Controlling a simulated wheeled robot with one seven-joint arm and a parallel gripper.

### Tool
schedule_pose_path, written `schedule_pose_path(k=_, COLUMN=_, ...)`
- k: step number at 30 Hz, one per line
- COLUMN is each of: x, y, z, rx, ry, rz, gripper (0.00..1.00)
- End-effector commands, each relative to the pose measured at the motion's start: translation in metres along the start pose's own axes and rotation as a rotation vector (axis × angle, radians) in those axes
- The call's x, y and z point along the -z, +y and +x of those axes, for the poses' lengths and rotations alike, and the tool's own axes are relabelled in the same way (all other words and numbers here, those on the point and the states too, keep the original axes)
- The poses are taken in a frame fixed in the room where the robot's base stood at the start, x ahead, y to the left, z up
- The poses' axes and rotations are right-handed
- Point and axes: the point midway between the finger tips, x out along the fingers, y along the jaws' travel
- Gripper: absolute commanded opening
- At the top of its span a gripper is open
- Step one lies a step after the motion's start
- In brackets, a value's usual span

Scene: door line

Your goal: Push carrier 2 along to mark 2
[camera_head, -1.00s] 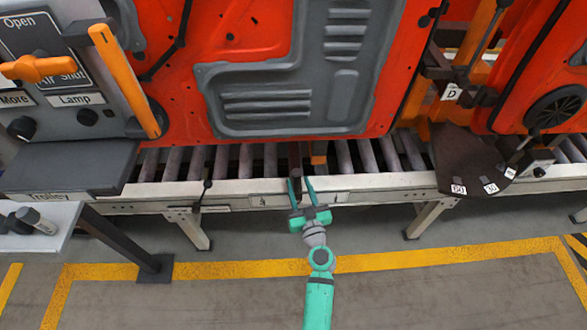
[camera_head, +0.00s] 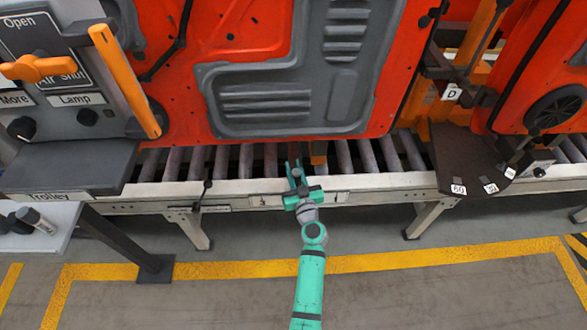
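A large red door panel with a grey inner plate (camera_head: 290,98) stands over the roller conveyor. No carrier number is readable, so I cannot tell which part is carrier 2. A short orange piece (camera_head: 318,154) shows between the rollers under the panel's lower edge. Small pale plates on the front rail (camera_head: 266,200) and (camera_head: 338,197) carry marks too small to read. My green gripper (camera_head: 294,165) reaches over the rail, just left of the orange piece. Its fingers overlap a dark bar between the rollers; I cannot tell whether they touch it or are closed.
A control box with an orange lever (camera_head: 38,68) and an orange handle (camera_head: 125,80) stands at left above a grey ledge (camera_head: 70,166). Front floor is clear.

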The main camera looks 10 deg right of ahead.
Motion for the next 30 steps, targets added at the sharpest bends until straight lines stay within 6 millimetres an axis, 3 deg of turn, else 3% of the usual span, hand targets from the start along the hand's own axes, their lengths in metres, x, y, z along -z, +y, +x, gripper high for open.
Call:
schedule_pose_path(k=2, x=0.0, y=0.0, z=0.0, rx=0.0, ry=0.0, rz=0.0, gripper=0.0)
schedule_pose_path(k=20, x=0.0, y=0.026, z=-0.006, rx=-0.02, ry=0.0, rz=-0.001, gripper=0.0)
schedule_pose_path(k=21, x=0.0, y=0.026, z=-0.006, rx=-0.02, ry=0.0, rz=-0.001, gripper=0.29)
schedule_pose_path(k=22, x=0.0, y=0.025, z=-0.006, rx=-0.019, ry=0.0, rz=-0.001, gripper=0.36)
schedule_pose_path(k=30, x=0.0, y=0.017, z=-0.004, rx=-0.005, ry=0.0, rz=0.0, gripper=0.38)
